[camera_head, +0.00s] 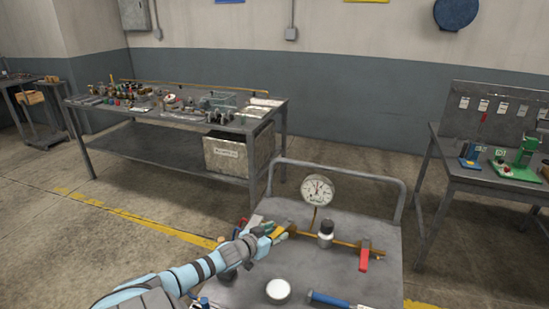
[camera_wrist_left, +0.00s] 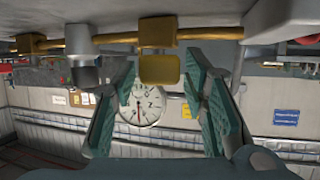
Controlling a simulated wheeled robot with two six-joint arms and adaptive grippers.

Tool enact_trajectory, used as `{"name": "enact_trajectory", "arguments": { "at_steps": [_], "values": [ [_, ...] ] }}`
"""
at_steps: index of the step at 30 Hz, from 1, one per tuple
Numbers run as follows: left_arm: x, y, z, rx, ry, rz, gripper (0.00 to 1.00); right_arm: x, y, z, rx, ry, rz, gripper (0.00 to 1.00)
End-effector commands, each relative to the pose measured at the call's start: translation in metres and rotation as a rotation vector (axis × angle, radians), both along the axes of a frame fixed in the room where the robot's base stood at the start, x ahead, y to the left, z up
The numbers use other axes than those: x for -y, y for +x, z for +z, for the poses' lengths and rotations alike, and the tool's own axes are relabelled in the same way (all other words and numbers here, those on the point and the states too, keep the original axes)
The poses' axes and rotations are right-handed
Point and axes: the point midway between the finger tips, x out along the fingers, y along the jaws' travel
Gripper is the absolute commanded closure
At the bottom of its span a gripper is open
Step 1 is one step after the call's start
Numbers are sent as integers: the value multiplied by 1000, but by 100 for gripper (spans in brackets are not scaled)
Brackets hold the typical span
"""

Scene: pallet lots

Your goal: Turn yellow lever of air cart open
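The air cart (camera_head: 345,280) stands in front of me with a brass pipe (camera_head: 343,242) along its top. The yellow lever (camera_head: 281,230) is at the left end of the pipe, partly hidden by my left gripper (camera_head: 272,231). In the left wrist view the yellow lever (camera_wrist_left: 160,69) shows between and beyond the spread fingers of my left gripper (camera_wrist_left: 162,90), with space on both sides. A red lever (camera_head: 364,259) hangs at the right end of the pipe. A round gauge (camera_head: 318,189) stands above the pipe. My right gripper is not in view.
A grey knob-like fitting (camera_head: 326,233) sits on the middle of the pipe. A white round lid (camera_head: 278,290) and a blue-handled tool (camera_head: 330,299) lie on the near cart top. The cart's rail (camera_head: 340,170) rises behind. A cluttered workbench (camera_head: 170,145) stands at the back left.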

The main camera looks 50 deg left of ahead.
Motion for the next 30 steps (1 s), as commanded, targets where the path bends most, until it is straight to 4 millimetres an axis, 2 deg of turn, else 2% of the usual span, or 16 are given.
{"name": "enact_trajectory", "arguments": {
  "at_steps": [5, 12, 15, 18, 24, 27, 30],
  "values": [
    [0, 0, 17, -2, 5, -5, 60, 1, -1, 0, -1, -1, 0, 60],
    [0, -1, 76, -3, 9, -6, 60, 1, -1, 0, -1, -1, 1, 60],
    [-2, -1, 93, -4, 9, -3, 60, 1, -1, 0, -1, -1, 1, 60],
    [-1, -1, 99, -1, 3, -1, 60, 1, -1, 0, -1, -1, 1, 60],
    [-1, -1, 100, 0, 0, 0, 60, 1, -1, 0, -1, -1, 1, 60],
    [-1, -1, 102, 0, 0, 0, 76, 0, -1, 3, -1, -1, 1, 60],
    [-1, -1, 115, 0, 0, 0, 92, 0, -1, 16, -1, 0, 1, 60]
  ]
}}
